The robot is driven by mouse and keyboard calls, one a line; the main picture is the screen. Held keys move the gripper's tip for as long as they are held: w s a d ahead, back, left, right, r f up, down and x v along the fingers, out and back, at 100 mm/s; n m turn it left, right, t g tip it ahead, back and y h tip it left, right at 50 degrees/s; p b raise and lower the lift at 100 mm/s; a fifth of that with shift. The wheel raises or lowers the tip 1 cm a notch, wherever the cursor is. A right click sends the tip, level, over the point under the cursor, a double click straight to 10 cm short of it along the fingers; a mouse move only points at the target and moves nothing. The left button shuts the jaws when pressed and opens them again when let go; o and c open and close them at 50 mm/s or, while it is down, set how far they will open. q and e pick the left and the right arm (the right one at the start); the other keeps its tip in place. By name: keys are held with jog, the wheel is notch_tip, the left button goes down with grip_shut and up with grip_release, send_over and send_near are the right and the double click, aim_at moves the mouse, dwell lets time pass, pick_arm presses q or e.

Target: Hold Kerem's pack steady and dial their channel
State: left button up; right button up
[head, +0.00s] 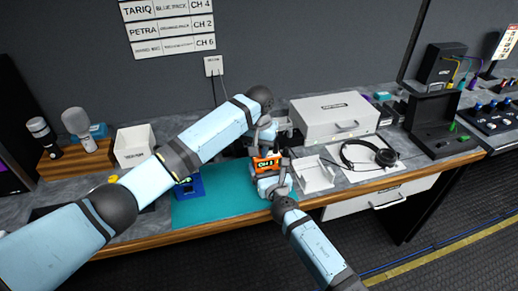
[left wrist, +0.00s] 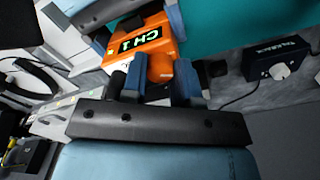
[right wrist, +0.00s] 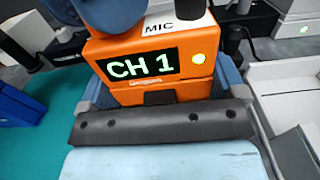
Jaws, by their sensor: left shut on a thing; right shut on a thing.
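The orange pack (head: 264,163) is held upright above the teal mat (head: 225,205). Its lit screen reads CH 1 in the right wrist view (right wrist: 143,66), with a green-yellow light beside it and a MIC label on top. My right gripper (head: 272,181) is shut on the pack's body from the front. My left gripper (head: 267,140) reaches over from behind; in the left wrist view its fingers are shut on the orange knob (left wrist: 160,66) on the pack. The wall sign (head: 172,28) lists names with channels: Tariq CH 4, Petra CH 2, and a lower row CH 6, its name unclear.
A blue pack (head: 189,187) stands on the mat's left side. A white open tray (head: 314,174) is close right of the pack, with headphones (head: 368,155) beyond and a white case (head: 334,118) behind. A white bin (head: 134,147) and microphones (head: 79,128) stand left.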

pick_arm(q)
jog(key=shift+m, duration=0.6)
jog(key=o, duration=0.7)
jog(key=shift+c, duration=0.2)
notch_tip(320, 180, up, 12)
pick_arm(e)
jog(key=o, duration=0.8)
jog(key=shift+c, duration=0.2)
